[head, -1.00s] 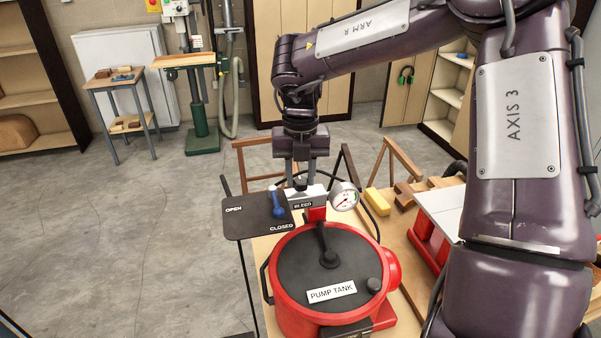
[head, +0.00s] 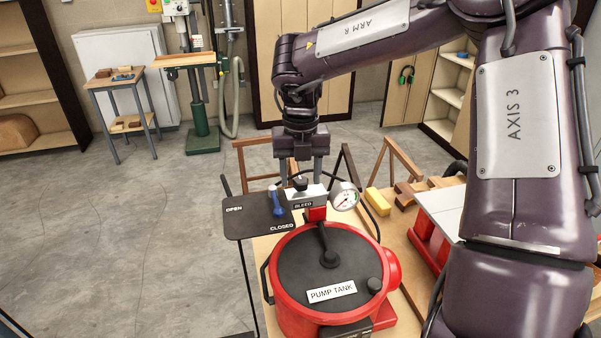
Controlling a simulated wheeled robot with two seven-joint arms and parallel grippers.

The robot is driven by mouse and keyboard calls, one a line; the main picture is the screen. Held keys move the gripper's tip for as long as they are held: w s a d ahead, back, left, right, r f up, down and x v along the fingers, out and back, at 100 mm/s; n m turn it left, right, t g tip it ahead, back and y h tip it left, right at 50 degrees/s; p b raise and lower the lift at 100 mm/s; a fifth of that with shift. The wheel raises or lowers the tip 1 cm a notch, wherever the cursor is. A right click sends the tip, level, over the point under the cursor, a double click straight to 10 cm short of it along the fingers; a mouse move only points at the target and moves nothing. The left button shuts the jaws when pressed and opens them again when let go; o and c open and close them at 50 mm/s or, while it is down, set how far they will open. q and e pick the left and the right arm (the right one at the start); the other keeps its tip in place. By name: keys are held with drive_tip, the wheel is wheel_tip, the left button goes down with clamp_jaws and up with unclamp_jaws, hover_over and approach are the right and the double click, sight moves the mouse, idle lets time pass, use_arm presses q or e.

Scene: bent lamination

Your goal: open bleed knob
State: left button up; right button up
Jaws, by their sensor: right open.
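The pump tank (head: 290,265) is a red pot with a dark lid and a "PUMP TANK" label. Contact cannot be told. My left gripper is not in view.
A round gauge (head: 344,196) sits just right of the block. The wooden bench holds a yellow block (head: 377,201) and wood pieces to the right. My right arm covers the right side. Open floor (head: 130,250) lies to the left.

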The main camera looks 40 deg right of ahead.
sight(300, 179)
wheel_tip(300, 179, up, 8)
drive_tip(key=shift+f, duration=0.1)
idle(0.4)
idle(0.5)
